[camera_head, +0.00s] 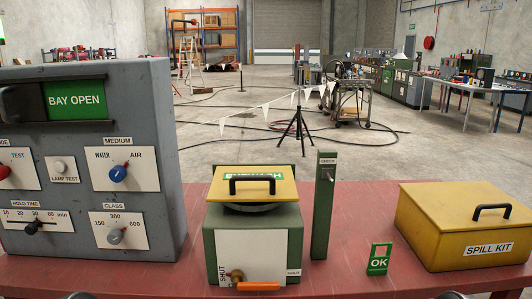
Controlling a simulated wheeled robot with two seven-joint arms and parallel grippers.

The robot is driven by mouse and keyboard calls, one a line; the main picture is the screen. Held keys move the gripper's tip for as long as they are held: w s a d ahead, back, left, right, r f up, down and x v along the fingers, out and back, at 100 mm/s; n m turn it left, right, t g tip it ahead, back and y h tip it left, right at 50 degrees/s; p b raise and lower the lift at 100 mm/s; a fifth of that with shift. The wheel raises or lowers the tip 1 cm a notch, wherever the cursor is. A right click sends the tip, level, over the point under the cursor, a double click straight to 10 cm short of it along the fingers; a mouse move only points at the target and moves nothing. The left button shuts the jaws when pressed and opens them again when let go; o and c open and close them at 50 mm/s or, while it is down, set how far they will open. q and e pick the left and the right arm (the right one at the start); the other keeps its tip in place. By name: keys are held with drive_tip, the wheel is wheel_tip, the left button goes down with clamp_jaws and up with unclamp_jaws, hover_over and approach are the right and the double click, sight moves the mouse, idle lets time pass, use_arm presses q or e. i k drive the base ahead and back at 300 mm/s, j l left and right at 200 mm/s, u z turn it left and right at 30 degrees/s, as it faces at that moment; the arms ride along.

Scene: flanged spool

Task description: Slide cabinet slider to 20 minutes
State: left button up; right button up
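The grey cabinet (150,215) stands on the left of the red table. Its slider panel, labelled HOLD TIME (52,223), is low on the left of the cabinet front. The slider's black knob (30,228) sits left of the panel's middle, on a scale that runs from 10 at the left to 60 at the right. The small marks near the knob are too fine to read surely, so its exact setting is unclear. Neither gripper shows; only small dark shapes, perhaps parts of my arms, touch the bottom edge of the view.
Near the slider are a CLASS dial (115,236), a MEDIUM dial (118,173) and a lamp-test button (60,166). A green box with a yellow lid (252,190), a green post (324,215), an OK tag (379,259) and a yellow spill kit (462,225) stand rightward.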

sight(31, 228)
drive_tip(key=u, duration=1.5)
